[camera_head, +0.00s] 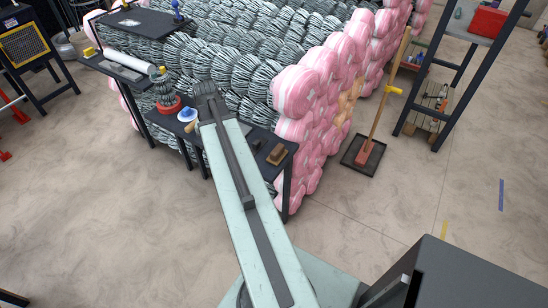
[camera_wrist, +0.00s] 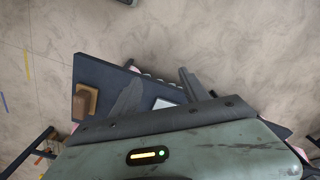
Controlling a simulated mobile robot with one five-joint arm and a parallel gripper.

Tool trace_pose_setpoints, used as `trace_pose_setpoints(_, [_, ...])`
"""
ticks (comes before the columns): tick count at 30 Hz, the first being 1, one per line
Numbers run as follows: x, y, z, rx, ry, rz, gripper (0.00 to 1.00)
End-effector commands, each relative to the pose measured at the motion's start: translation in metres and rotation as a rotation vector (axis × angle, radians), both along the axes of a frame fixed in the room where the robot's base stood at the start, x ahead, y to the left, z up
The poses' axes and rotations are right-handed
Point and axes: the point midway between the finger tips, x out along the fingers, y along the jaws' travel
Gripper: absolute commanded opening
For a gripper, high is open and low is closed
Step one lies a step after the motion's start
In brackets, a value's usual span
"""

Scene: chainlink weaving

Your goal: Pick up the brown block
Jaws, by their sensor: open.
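The brown block (camera_head: 276,154) lies near the right end of a narrow dark bench (camera_head: 290,147) in the head view. In the wrist view the brown block (camera_wrist: 86,99) is at the left, on the dark bench top (camera_wrist: 98,72). My gripper (camera_head: 208,92) reaches over the bench, to the left of the block and apart from it. In the wrist view my gripper (camera_wrist: 158,84) has its two fingers spread with nothing held between them. The block is outside the fingers, to their left. My arm hides part of the bench in the head view.
A white flat item (camera_wrist: 164,103) shows between the fingers in the wrist view. A blue-and-white round item (camera_head: 187,114) and a red-based spool (camera_head: 168,106) are left of my arm. Pink-wrapped rolls (camera_head: 318,85) stack behind the bench. Open floor (camera_head: 130,210) lies in front.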

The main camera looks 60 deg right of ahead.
Motion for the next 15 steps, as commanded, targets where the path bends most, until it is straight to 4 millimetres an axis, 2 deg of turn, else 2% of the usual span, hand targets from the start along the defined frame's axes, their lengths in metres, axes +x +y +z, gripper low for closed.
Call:
trace_pose_setpoints(1, [-0.025, -0.044, -0.001, 0.000, 0.000, -0.126, 0.53])
trace_pose_setpoints(3, [-0.061, -0.089, -0.001, 0.000, 0.000, -0.283, 0.53])
trace_pose_setpoints(6, [-0.105, -0.135, -0.002, 0.000, 0.000, -0.456, 0.53])
trace_pose_setpoints(10, [-0.141, -0.164, -0.002, 0.000, 0.000, -0.580, 0.53])
trace_pose_setpoints(15, [-0.150, -0.171, -0.003, 0.000, 0.000, -0.614, 0.53])
